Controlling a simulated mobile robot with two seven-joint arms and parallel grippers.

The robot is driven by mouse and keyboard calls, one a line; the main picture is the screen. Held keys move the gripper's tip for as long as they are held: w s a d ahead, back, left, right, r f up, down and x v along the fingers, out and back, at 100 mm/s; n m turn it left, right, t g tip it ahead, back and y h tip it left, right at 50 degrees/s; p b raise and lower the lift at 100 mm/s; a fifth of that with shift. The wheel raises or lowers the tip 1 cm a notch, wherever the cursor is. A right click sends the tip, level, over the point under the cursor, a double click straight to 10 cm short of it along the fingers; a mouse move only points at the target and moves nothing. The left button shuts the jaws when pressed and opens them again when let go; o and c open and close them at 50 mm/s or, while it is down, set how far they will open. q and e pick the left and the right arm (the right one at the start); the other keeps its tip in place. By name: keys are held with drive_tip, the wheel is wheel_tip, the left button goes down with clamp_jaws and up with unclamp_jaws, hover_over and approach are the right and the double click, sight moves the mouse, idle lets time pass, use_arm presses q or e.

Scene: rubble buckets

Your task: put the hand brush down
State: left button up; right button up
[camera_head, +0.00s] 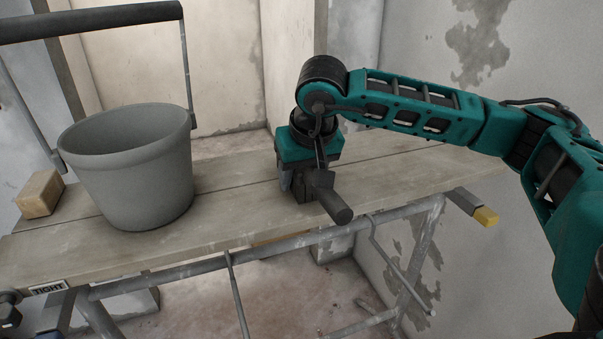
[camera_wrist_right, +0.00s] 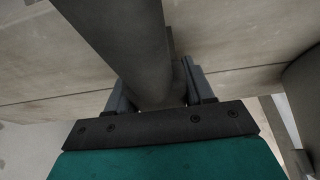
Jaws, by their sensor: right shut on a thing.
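My right gripper (camera_head: 303,188) points down just above the plank platform (camera_head: 235,227), right of the grey bucket. It is shut on the hand brush (camera_head: 335,207), a dark grey piece whose round handle sticks out toward the front edge of the plank. In the right wrist view the handle (camera_wrist_right: 125,45) runs between the two fingers (camera_wrist_right: 160,92). The brush's far end is mostly hidden by the gripper; I cannot tell whether it touches the plank. My left gripper is not in view.
A grey bucket (camera_head: 130,175) with a raised dark handle stands on the plank at left. A tan block (camera_head: 40,194) lies beside it. Scaffold tubes (camera_head: 300,243) run along the front. A yellow-tipped piece (camera_head: 486,216) juts out at right. Plank is bare between bucket and gripper.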

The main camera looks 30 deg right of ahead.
sight(312, 171)
drive_tip(key=shift+f, duration=0.15)
drive_tip(key=o, duration=1.1)
drive_tip(key=shift+o, duration=0.2)
drive_tip(key=shift+r, duration=0.4)
drive_tip(key=v, duration=1.1)
drive_tip(key=shift+s+a+r, duration=0.15)
drive_tip(key=shift+s+r, duration=0.1)
drive_tip(key=shift+s, duration=0.05)
drive_tip(key=shift+s, duration=0.1)
